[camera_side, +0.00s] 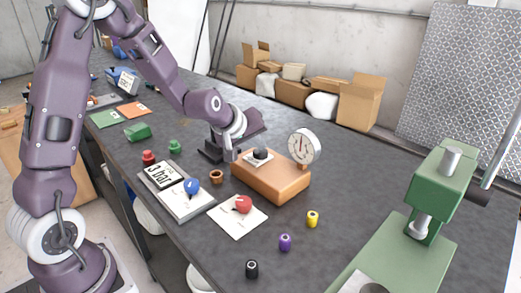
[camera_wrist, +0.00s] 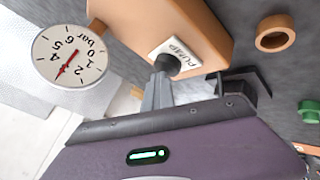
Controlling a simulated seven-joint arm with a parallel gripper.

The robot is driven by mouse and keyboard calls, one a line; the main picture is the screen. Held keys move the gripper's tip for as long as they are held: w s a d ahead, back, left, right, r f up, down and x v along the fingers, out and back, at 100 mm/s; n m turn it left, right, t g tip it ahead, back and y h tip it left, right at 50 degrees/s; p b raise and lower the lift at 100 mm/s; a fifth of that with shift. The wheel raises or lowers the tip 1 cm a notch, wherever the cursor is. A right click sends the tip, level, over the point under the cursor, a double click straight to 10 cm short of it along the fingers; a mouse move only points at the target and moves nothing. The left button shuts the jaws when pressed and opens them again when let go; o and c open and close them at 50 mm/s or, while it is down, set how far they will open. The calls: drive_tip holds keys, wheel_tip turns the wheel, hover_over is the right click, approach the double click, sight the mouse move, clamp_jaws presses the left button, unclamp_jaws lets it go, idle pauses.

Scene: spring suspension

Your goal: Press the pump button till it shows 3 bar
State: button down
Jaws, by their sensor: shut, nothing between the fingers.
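The pump (camera_side: 270,183) is an orange-brown box on the dark table. Its black round button (camera_side: 261,153) sits on a white plate labelled PUMP, which also shows in the wrist view (camera_wrist: 190,55). The round white gauge (camera_side: 304,147) stands at the pump's right end. In the wrist view, the gauge's red needle (camera_wrist: 63,68) points between 2 and 4, about where 3 lies; the 3 itself is not readable. My gripper (camera_side: 229,156) is shut and empty, left of the button in the side view with a gap. In the wrist view its fingertips (camera_wrist: 161,66) overlap the button's edge; contact is unclear.
A brown ring (camera_side: 216,177) sits close by. Small yellow, purple and black cylinders stand in front. A green press (camera_side: 430,205) stands at right.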

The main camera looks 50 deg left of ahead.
sight(259, 153)
drive_tip(key=shift+r, duration=0.8)
drive_tip(key=shift+r, duration=2.55)
drive_tip(key=s+d+r+m+h, duration=0.2)
drive_tip(key=s+d+r+m, duration=0.3)
drive_tip(key=s, duration=0.4)
drive_tip(key=s+d+m+g, duration=0.1)
drive_tip(key=s+d+m, duration=0.1)
drive_tip(key=s, duration=0.9)
drive_tip(key=s+d+f+m+g, duration=0.1)
drive_tip(key=s+m, duration=0.3)
drive_tip(key=s, duration=0.8)
drive_tip(key=shift+s+d+g, duration=0.3)
drive_tip(key=shift+d+g, duration=0.15)
drive_tip(key=shift+g, duration=0.25)
